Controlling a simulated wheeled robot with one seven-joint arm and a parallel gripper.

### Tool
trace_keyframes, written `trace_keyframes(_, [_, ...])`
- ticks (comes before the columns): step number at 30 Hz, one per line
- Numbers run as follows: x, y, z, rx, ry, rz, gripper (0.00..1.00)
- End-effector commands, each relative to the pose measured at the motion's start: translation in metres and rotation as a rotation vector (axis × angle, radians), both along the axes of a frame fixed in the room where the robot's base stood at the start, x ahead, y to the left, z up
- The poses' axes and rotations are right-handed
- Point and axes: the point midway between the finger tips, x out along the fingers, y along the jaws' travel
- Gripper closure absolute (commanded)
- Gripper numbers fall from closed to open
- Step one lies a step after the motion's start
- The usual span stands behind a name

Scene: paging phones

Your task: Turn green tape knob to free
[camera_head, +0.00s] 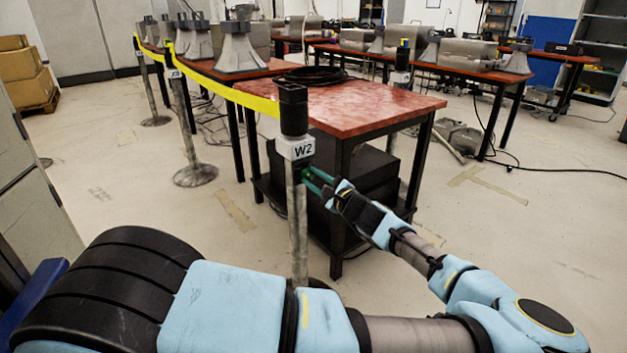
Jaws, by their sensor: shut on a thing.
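A barrier post (299,225) stands upright in front of a red table, with a black tape head (293,110) on top and a white label reading W2 (296,149) below it. A yellow tape (230,93) runs from the head to the back left. My gripper (310,178) reaches the post from the right, just below the label, with green fingers. It is shut on a small green knob (307,173) at the post's side. The fingers largely hide the knob, and I cannot tell its turn position.
The red table (370,108) with a dark shelf stands close behind the post. More posts (188,135) carry the tape at the back left. Cardboard boxes (25,75) are at far left. Bare floor (500,225) lies to the right, with a cable farther back.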

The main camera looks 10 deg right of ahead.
Motion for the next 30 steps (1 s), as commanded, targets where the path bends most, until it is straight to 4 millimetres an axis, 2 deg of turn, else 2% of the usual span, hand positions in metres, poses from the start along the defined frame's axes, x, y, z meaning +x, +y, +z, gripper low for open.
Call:
trace_keyframes(15, [-0.0003, 0.0002, 0.0002, -0.016, -0.008, 0.001, 1.0])
trace_keyframes(16, [-0.0004, 0.0003, 0.0001, -0.016, -0.008, 0.001, 0.82])
trace_keyframes(23, [-0.0002, 0.0003, 0.0001, -0.015, -0.008, 0.001, 0.56])
trace_keyframes(30, [-0.0003, 0.0001, -0.0001, -0.015, -0.007, 0.0, 0.55])
